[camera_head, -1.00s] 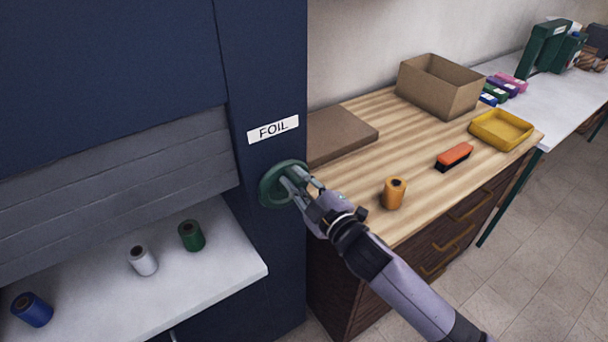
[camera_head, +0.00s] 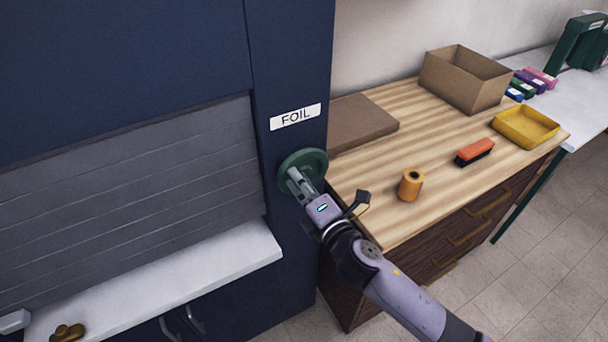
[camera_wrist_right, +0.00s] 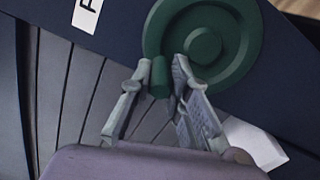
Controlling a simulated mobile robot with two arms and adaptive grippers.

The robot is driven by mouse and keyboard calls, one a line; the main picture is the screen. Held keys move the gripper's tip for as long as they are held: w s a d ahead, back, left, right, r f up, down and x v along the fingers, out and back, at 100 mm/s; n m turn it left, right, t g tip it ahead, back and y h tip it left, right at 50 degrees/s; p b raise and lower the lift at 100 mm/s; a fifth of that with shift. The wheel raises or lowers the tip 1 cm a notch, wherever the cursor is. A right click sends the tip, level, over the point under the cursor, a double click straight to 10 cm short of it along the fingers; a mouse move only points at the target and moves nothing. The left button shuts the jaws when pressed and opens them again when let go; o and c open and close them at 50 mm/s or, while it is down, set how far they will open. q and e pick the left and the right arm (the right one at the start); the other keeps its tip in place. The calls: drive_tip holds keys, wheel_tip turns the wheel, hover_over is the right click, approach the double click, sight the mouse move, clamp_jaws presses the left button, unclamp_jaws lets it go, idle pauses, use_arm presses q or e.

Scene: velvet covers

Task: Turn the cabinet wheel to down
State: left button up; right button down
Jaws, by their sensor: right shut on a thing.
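The green cabinet wheel (camera_head: 312,160) is on the dark blue cabinet post, below the white FOIL label (camera_head: 295,117). My right gripper (camera_head: 294,180) is at the wheel's lower left side. In the right wrist view its fingers (camera_wrist_right: 158,88) are shut around the wheel's short green knob (camera_wrist_right: 160,76), and the wheel's round face (camera_wrist_right: 217,35) shows behind. The grey slatted shutter (camera_head: 130,195) reaches down to the white shelf (camera_head: 160,285), and no spools show there.
Right of the cabinet, a wooden counter (camera_head: 385,190) holds an orange spool (camera_head: 411,186), an orange brush (camera_head: 474,152), a yellow tray (camera_head: 526,127) and a cardboard box (camera_head: 465,78). A brown board (camera_head: 362,122) lies near the post. A gold-brown item (camera_head: 68,333) is at the lower left.

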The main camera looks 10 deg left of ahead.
drive_tip(key=shift+s+a+f+n, duration=0.15)
drive_tip(key=shift+f+n, duration=0.25)
drive_tip(key=shift+n, duration=0.4)
drive_tip(key=shift+s+a+f+n, duration=0.15)
drive_tip(key=shift+f+n, duration=0.3)
drive_tip(key=shift+n, duration=0.35)
drive_tip(key=shift+s+a+f+n, duration=0.15)
drive_tip(key=shift+f+n, duration=0.25)
drive_tip(key=shift+n, duration=0.4)
drive_tip(key=c, duration=1.5)
unclamp_jaws()
drive_tip(key=shift+w+r, duration=0.1)
drive_tip(key=shift+d, duration=0.15)
drive_tip(key=v, duration=1.1)
drive_tip(key=shift+s+d, duration=0.15)
drive_tip(key=shift+s, duration=0.25)
